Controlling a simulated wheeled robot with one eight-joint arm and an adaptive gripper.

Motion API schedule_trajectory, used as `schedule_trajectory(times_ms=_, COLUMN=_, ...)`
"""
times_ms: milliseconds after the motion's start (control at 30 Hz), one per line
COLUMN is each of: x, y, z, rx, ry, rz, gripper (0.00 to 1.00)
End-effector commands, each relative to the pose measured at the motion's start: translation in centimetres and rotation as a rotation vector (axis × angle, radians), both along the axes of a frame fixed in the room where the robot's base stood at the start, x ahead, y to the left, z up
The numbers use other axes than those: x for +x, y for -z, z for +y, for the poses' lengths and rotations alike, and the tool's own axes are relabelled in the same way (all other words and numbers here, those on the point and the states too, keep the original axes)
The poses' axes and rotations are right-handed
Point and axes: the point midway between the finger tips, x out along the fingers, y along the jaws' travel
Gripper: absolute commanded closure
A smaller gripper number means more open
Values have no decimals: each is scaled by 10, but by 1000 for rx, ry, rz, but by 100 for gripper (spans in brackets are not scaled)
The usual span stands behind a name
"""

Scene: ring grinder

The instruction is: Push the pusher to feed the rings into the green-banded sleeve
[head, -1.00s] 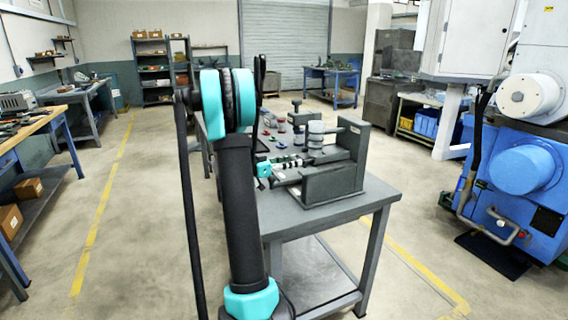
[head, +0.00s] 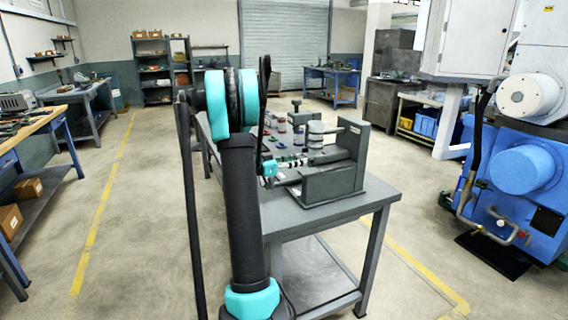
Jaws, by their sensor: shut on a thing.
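The ring fixture (head: 335,180) is a grey block machine on the near end of a grey table, with a row of small green, white and dark pieces (head: 292,162) along its left side. I cannot tell the rings and the green-banded sleeve apart in that row at this size. My gripper (head: 279,172) is at the left end of the fixture, by a small teal part of my arm. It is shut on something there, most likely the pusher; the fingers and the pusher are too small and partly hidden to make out.
The grey table (head: 330,212) carries small red and blue parts (head: 281,124) and a pale cylinder (head: 315,133) behind the fixture. A blue machine (head: 520,190) stands at the right. My arm covers the table's left part.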

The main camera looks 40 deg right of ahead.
Motion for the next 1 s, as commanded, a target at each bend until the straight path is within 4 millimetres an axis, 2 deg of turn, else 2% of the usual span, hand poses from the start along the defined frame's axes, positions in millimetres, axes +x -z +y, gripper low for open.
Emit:
schedule_trajectory(times_ms=267, x=2, y=-1, z=2, rx=-2, ry=-2, rz=0, gripper=96)
schedule_trajectory(times_ms=1000, x=13, y=-1, z=48, rx=-2, ry=-2, rz=0, gripper=96)
